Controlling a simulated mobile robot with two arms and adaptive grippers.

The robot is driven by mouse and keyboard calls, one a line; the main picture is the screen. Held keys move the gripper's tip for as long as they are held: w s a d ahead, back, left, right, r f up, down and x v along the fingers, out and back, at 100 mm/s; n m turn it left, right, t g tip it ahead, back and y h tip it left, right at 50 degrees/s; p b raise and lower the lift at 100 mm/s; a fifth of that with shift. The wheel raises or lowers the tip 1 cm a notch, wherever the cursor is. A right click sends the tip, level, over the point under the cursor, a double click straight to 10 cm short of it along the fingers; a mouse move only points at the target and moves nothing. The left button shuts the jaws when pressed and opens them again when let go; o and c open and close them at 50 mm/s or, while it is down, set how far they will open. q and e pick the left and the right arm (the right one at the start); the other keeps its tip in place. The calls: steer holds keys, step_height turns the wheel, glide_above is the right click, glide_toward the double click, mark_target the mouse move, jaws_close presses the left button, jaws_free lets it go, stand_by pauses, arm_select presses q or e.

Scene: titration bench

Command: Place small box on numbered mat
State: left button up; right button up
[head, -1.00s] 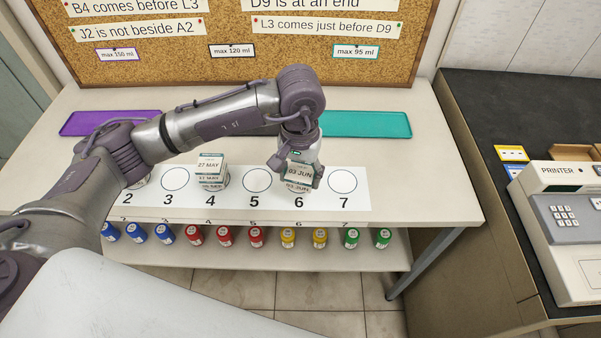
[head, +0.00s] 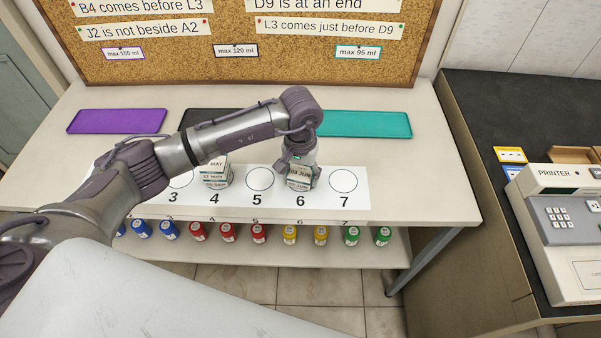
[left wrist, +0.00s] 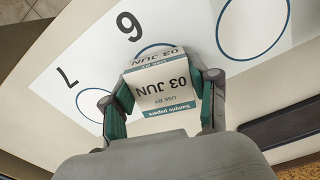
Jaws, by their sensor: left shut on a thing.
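My left gripper (head: 299,171) is shut on a small white box (head: 300,181) with a green edge, marked 03 JUN. The box is at the number 6 circle of the white numbered mat (head: 326,197). In the left wrist view the same box (left wrist: 161,84) sits between the two fingers (left wrist: 160,107) and partly covers a blue circle beside the 6. I cannot tell whether it touches the mat. The arm hides the mat's left end. My right gripper is not in view.
Purple (head: 117,121) and teal (head: 365,124) trays lie behind the mat, with a dark tray (head: 215,114) between them, partly behind my arm. Circles 5 (head: 260,180) and 7 (head: 343,181) are empty. Coloured bottles (head: 258,233) stand on the shelf below. A printer (head: 565,205) is at right.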

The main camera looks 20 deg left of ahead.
mark_target(300, 174)
arm_select(q)
steer(key=shift+f, duration=0.2)
steer(key=o, duration=1.3)
steer(key=shift+r, duration=0.1)
steer(key=shift+c, duration=0.2)
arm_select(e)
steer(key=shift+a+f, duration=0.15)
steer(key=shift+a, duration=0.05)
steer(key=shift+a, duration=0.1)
arm_select(q)
steer(key=shift+r, duration=0.25)
step_height(300, 174, up, 12)
steer(key=b, duration=0.2)
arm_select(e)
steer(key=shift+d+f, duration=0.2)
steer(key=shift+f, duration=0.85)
arm_select(q)
steer(key=shift+f, duration=0.15)
